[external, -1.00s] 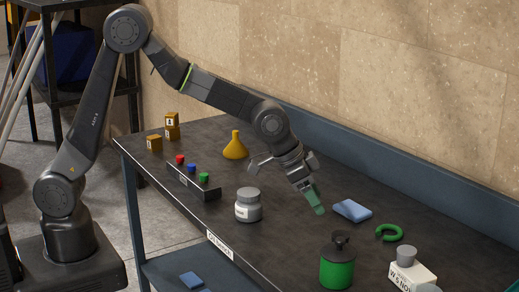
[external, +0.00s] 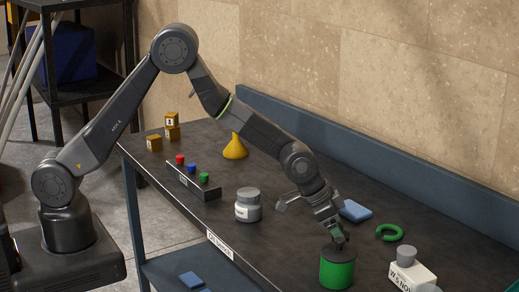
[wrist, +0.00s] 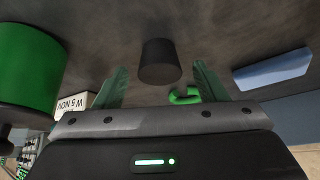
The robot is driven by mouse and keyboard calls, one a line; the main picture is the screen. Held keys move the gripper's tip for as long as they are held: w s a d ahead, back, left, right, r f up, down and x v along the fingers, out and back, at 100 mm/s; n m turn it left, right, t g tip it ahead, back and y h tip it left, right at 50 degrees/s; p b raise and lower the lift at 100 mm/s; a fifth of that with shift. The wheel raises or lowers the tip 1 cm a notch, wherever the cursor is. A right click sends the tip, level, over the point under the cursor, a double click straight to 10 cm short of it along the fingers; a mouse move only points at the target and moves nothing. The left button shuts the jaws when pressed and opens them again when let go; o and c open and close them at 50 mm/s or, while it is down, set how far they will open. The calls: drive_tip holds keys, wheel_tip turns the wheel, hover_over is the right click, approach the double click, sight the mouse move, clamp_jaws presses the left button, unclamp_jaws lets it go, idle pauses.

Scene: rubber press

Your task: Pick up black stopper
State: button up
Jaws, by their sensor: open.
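The black stopper (wrist: 160,62) shows in the wrist view as a short dark tapered cylinder, in line with the gap between my two green fingers. It looks clear of both fingers; whether it is fully between the tips or just beyond them I cannot tell. My gripper (wrist: 160,72) is open and holds nothing. In the external view my gripper (external: 335,231) points down, low over the bench, right behind the green can (external: 337,270). I cannot make out the stopper there, behind the can and the fingers.
The green can (wrist: 28,60) stands close at the left in the wrist view. A blue pad (external: 355,211), a green ring (external: 389,233) and a white labelled box (external: 410,277) lie nearby. A grey jar (external: 248,206) stands to the left. The wall runs behind the bench.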

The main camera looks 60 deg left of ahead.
drive_tip(key=shift+x, duration=0.8)
drive_tip(key=c, duration=1)
